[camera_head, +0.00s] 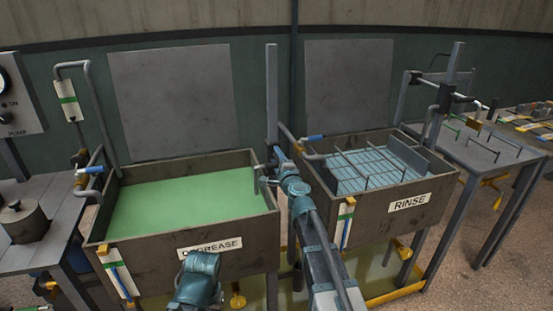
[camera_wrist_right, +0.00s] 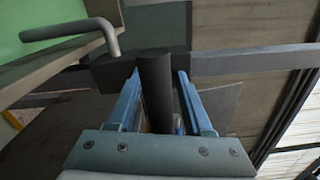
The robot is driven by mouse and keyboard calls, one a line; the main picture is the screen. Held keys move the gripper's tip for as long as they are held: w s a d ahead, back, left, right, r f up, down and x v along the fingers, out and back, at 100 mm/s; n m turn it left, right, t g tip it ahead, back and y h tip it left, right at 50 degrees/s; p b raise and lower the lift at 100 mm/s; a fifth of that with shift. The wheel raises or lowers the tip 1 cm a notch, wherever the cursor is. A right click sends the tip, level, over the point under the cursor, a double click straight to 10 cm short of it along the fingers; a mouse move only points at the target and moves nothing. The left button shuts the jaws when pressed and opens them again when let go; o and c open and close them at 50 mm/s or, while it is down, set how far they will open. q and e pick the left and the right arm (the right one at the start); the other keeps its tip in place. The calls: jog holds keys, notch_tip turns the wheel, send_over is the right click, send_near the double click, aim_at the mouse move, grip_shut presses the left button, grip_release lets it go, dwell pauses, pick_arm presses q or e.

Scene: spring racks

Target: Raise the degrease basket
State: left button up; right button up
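The degrease tank (camera_head: 180,243) holds opaque green liquid (camera_head: 185,200); no basket shows above its surface. A grey upright post (camera_head: 271,95) stands at the tank's right end, with a bent grey rod (camera_head: 257,180) reaching over the rim. My right gripper (camera_head: 279,160) is at this post. In the right wrist view, a dark round bar (camera_wrist_right: 155,85) stands between the two blue fingers (camera_wrist_right: 158,95), with narrow gaps on both sides, so the gripper looks open around it. Part of my left arm shows at the bottom; its gripper is not visible.
The rinse tank (camera_head: 385,224), with a wire basket (camera_head: 370,168) in pale blue liquid, stands to the right. A blue-handled valve (camera_head: 90,170) is at the degrease tank's left. A side table (camera_head: 480,150) stands at far right. A pot (camera_head: 24,222) is at far left.

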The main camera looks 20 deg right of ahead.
grip_shut()
dwell(1.2)
